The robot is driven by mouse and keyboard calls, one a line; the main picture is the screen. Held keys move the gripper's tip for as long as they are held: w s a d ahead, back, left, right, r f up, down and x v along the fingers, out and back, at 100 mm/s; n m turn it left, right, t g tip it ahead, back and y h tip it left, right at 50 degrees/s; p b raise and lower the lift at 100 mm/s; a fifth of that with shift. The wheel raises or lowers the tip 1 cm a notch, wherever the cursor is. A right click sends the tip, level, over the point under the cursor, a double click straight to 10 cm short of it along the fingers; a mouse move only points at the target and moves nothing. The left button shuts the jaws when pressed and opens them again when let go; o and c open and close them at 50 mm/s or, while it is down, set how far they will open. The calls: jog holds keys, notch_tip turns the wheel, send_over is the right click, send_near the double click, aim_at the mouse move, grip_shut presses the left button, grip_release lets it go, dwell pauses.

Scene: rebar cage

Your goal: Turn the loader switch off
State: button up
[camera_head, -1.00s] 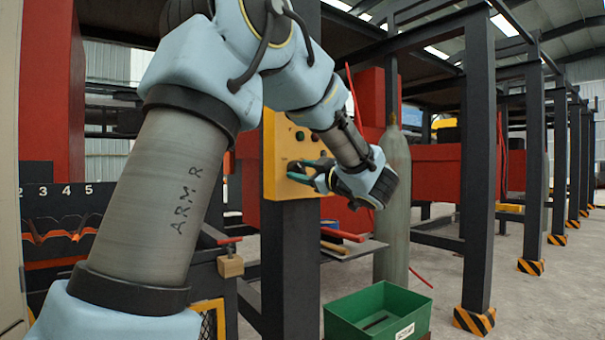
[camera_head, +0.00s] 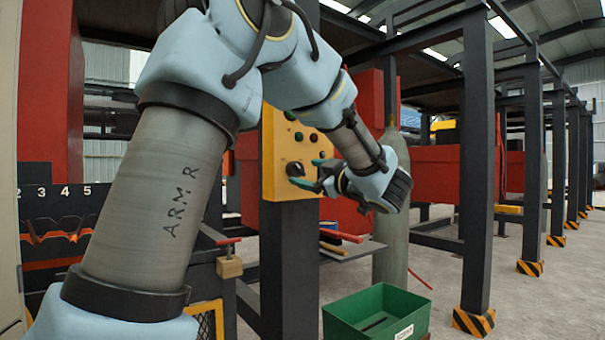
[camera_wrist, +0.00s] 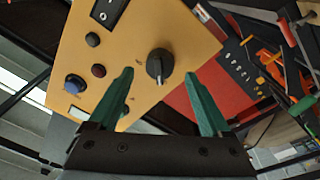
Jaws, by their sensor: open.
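The loader switch, a black rotary knob (camera_wrist: 159,66) with a pale pointer line, sits on a yellow control panel (camera_wrist: 185,30). In the head view the knob (camera_head: 295,169) is low on the yellow panel (camera_head: 268,150), which is fixed to a dark post. My gripper (camera_head: 305,174) has green fingers and is open and empty, just right of the knob in the head view. In the wrist view the knob lies between and just beyond the two fingertips of my gripper (camera_wrist: 160,75), apart from both. Small print near the knob is too small to read.
The panel also has a rocker switch (camera_wrist: 108,12), a blue button (camera_wrist: 76,83) and a dark red button (camera_wrist: 99,70). A tool shelf (camera_head: 350,250) stands below it. A gas cylinder (camera_head: 393,240) is behind my wrist.

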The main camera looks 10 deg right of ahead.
jog(key=v, duration=0.7)
jog(key=shift+s+d+b, duration=0.15)
jog(key=shift+s+b, duration=0.15)
jog(key=shift+s, duration=0.1)
